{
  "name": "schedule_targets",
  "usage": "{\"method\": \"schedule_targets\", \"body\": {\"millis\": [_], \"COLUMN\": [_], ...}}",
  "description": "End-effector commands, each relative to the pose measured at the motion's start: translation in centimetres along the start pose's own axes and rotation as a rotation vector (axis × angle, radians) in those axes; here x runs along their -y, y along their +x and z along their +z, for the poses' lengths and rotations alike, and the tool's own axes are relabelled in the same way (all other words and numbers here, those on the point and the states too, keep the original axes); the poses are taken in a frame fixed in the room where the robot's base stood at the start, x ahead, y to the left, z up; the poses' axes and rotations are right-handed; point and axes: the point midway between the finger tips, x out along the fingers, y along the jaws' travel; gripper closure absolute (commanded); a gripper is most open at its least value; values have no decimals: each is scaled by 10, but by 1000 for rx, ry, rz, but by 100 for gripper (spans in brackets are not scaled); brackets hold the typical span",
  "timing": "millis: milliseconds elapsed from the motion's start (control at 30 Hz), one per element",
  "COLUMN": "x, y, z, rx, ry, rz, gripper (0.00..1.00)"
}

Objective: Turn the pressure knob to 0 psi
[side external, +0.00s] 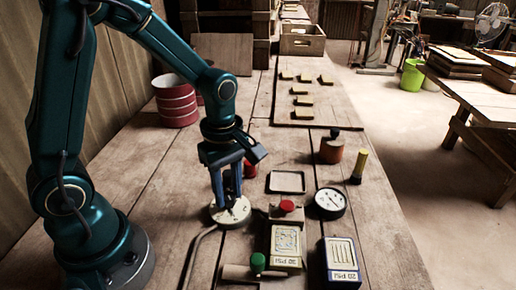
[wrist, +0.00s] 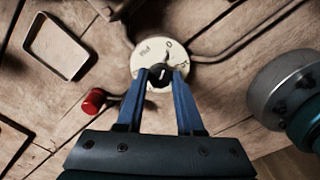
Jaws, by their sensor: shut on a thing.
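The pressure knob is a small black knob (wrist: 160,75) with a white mark, at the centre of a round cream dial plate (wrist: 148,54). The plate has dark lettering and a 0 at its far side, too small to read fully. In the side view the dial plate (side external: 231,212) lies on the bench with a pipe leading from it. My gripper (wrist: 160,82) comes down over the plate, its two blue fingers shut on the knob. In the side view the fingers (side external: 226,196) hide the knob.
A round pressure gauge (side external: 330,202) and a red button on a box (side external: 287,206) stand to the right. A shallow tray (side external: 287,182) lies behind them. Two labelled boxes, one pale (side external: 286,248) and one dark-sided (side external: 341,262), stand at the front.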

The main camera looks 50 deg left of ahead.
Motion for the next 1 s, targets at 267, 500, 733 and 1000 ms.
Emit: {"method": "schedule_targets", "body": {"millis": [267, 500, 733, 1000], "x": [0, 0, 0, 0], "y": [-1, -1, 0, -2], "z": [0, 0, 0, 0], "rx": [0, 0, 0, 0], "ry": [-32, -33, -32, -30], "rz": [1, 1, 0, 2], "gripper": [100, 100, 34, 34]}}
